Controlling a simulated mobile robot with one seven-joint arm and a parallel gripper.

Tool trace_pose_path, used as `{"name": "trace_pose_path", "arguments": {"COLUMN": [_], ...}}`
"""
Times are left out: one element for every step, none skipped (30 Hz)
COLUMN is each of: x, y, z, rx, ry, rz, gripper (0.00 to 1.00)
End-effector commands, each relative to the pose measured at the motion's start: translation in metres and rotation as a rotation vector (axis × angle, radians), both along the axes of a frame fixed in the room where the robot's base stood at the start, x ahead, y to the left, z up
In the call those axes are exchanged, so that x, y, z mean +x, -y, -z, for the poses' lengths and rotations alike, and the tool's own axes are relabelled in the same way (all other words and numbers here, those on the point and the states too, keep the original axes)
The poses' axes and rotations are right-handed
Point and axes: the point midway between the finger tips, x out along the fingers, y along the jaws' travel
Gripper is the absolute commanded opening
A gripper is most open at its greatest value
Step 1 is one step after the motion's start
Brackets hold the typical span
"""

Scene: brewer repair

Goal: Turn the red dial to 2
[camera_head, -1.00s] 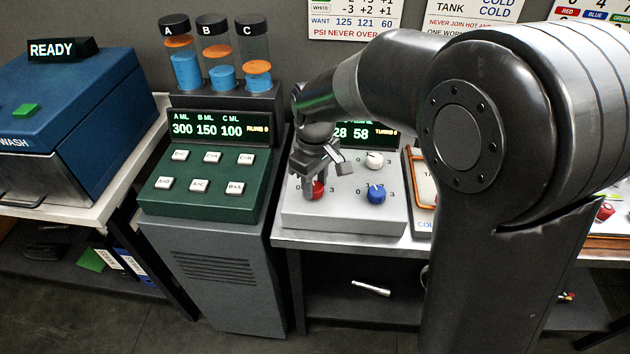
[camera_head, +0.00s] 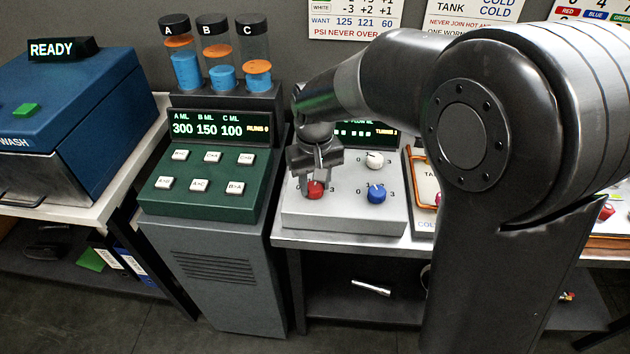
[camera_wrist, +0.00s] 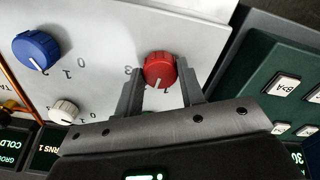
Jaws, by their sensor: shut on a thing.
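The red dial (camera_head: 315,190) sits at the left of the light grey dial panel (camera_head: 345,221). My gripper (camera_head: 317,180) comes down over it from above, with a finger on each side. In the wrist view the red dial (camera_wrist: 159,68) is between the two fingers of my gripper (camera_wrist: 159,82), which are shut on it. A white mark shows on the dial's near side, close to a printed 1. A 3 shows to its left; other digits are hidden by the fingers and dial. I cannot tell the exact setting.
A blue dial (camera_head: 376,194) and a white dial (camera_head: 374,160) sit close on the right of the panel. The display (camera_head: 368,134) behind is partly covered by my arm. The green button console (camera_head: 205,187) stands just left.

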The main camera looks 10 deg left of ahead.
Motion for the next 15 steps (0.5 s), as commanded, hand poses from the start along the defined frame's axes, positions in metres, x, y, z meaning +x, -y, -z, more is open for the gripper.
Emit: {"name": "trace_pose_path", "arguments": {"x": [0.0002, 0.0002, 0.0002, 0.0001, 0.0001, 0.0002, 0.0002, 0.0001, 0.0001, 0.0001, 0.0001, 0.0001, 0.0001, 0.0002, 0.0002], "y": [-0.0002, -0.0003, -0.0003, -0.0004, -0.0004, -0.0005, -0.0005, -0.0006, -0.0006, -0.0006, -0.0007, -0.0007, -0.0007, -0.0008, -0.0008], "z": [-0.0006, -0.0006, -0.0006, -0.0006, -0.0006, -0.0006, -0.0007, -0.0006, -0.0006, -0.0006, -0.0007, -0.0007, -0.0007, -0.0007, -0.0007], "rx": [0.0, 0.0, 0.0, 0.0, 0.0, 0.001, 0.001, 0.001, 0.001, 0.001, 0.001, 0.001, 0.001, 0.001, 0.001], "ry": [0.001, 0.001, 0.001, 0.001, 0.001, 0.002, 0.002, 0.002, 0.002, 0.002, 0.002, 0.002, 0.002, 0.002, 0.002], "rz": [0.032, 0.054, 0.081, 0.099, 0.117, 0.14, 0.154, 0.17, 0.186, 0.199, 0.209, 0.221, 0.23, 0.236, 0.244], "gripper": [0.13, 0.13, 0.13, 0.13, 0.13, 0.13, 0.13, 0.13, 0.13, 0.13, 0.13, 0.13, 0.13, 0.13, 0.13]}}
